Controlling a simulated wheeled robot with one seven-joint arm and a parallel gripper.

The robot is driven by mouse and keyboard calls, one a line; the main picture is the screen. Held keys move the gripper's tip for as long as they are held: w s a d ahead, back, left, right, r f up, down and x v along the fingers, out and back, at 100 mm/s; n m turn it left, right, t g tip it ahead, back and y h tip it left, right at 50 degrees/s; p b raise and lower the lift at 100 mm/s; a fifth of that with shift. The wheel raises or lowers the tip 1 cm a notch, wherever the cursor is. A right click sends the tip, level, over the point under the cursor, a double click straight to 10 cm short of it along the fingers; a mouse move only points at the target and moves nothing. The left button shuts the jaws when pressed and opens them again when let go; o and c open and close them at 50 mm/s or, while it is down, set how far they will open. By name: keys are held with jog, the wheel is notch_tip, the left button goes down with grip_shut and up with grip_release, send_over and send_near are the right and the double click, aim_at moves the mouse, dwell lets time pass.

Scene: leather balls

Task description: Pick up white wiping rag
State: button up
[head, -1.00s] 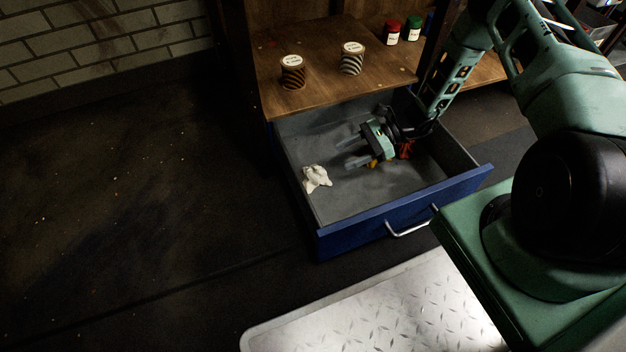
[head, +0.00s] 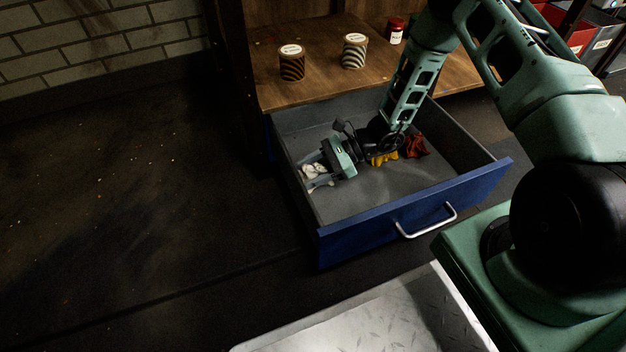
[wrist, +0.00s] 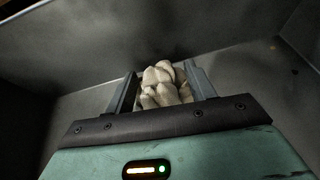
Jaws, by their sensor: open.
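The white wiping rag (head: 317,172) lies crumpled on the floor of the open blue drawer, near its left wall. In the wrist view the rag (wrist: 162,84) sits between the two fingers, with its lower part hidden behind the gripper's front edge. My gripper (head: 314,175) is low inside the drawer and open, with one finger on each side of the rag. It also shows in the wrist view (wrist: 162,90). I cannot tell whether either finger touches the rag.
The drawer's blue front (head: 415,212) and grey walls surround my gripper. A yellow rag (head: 384,159) and a red rag (head: 416,147) lie to the right.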

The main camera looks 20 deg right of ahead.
jog(key=shift+a+f, duration=0.2)
jog(key=shift+a, duration=0.25)
jog(key=c, duration=1.1)
jog(key=shift+o, duration=0.2)
jog(key=shift+f, duration=0.1)
jog(key=shift+d, duration=0.1)
